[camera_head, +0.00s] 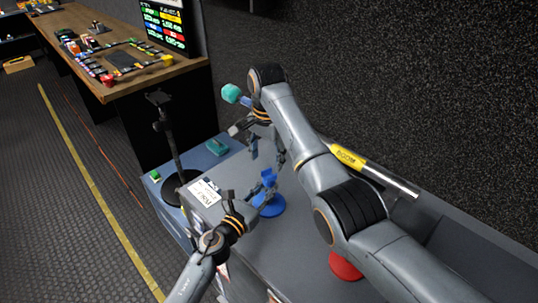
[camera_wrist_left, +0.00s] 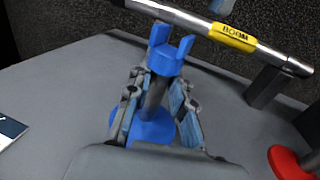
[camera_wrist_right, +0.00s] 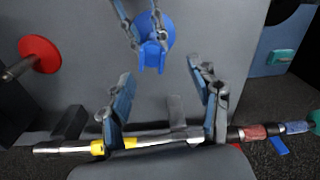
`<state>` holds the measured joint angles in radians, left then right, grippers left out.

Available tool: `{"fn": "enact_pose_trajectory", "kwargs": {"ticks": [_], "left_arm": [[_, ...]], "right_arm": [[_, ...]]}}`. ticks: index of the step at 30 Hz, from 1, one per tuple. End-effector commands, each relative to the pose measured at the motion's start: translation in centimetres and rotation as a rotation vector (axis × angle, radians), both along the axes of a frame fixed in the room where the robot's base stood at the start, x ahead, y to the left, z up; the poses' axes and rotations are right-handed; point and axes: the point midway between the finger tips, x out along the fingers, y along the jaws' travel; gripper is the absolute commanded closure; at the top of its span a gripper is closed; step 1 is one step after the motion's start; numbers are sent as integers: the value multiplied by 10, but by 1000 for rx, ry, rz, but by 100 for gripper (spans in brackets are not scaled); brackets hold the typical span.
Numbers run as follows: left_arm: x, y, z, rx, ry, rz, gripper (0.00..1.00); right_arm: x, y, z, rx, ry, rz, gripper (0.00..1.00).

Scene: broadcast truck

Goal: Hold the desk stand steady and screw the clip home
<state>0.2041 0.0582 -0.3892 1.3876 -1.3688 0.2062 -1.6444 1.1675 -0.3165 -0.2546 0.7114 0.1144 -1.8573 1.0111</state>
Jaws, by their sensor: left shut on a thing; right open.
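The desk stand has a round blue base (camera_head: 270,205) on the grey tabletop and a dark upright post (camera_wrist_left: 154,95). A blue forked clip (camera_wrist_left: 168,55) sits on top of the post; it also shows in the right wrist view (camera_wrist_right: 151,60). How far it is screwed down cannot be told. My left gripper (camera_wrist_left: 157,100) is shut around the post below the clip, and the stand looks upright. My right gripper (camera_head: 267,152) is open and empty. It is behind the stand in the head view, apart from the clip, fingers pointing down.
A boom pole (camera_head: 372,168) with a yellow label lies along the wall side, crossing behind my right gripper's fingers in its wrist view. A red disc base (camera_head: 345,265) is at the right. A black stand (camera_head: 172,150) and printed card (camera_head: 204,192) are at the left.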

Motion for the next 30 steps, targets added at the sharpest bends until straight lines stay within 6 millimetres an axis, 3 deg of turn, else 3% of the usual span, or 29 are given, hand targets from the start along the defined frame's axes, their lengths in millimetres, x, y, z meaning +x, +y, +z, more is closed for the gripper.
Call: {"fn": "enact_pose_trajectory", "kwargs": {"ticks": [9,21,30], "left_arm": [[0,0,0,0,0,0,100],[0,0,0,0,0,0,100],[0,0,0,0,0,-1,100]], "right_arm": [[7,8,23,-39,-54,786,38],[0,3,26,-74,-23,1722,38],[-6,-5,21,-52,6,2111,38]]}}
